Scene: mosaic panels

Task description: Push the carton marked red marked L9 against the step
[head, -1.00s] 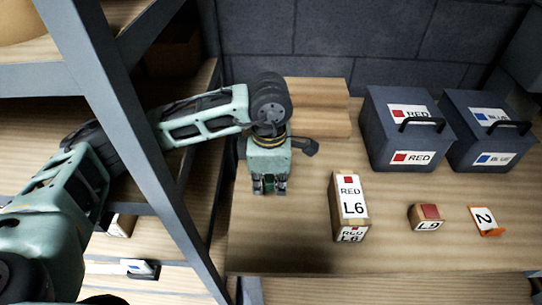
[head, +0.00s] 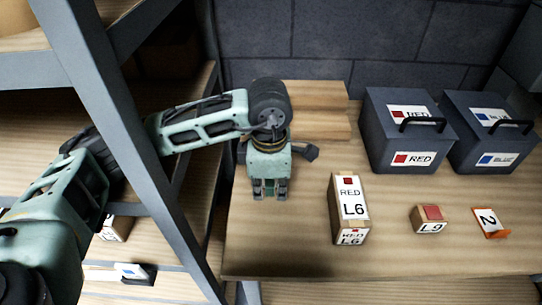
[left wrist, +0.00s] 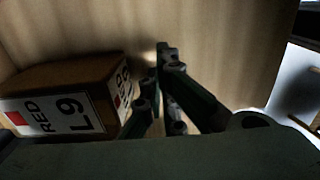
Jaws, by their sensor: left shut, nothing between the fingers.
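The wooden step (head: 315,126) runs along the back wall. My left gripper (head: 270,194) is shut and empty, in front of the step and well left of that carton. In the left wrist view its dark fingers (left wrist: 163,95) are beside a carton (left wrist: 75,100) labelled RED L9. I cannot tell whether they touch it. My right gripper is not in view.
An orange marker with a 2 (head: 489,222) lies to the right. Dark bins marked RED (head: 398,140) and BLUE (head: 487,138) stand behind. A grey shelf post (head: 125,140) is at left.

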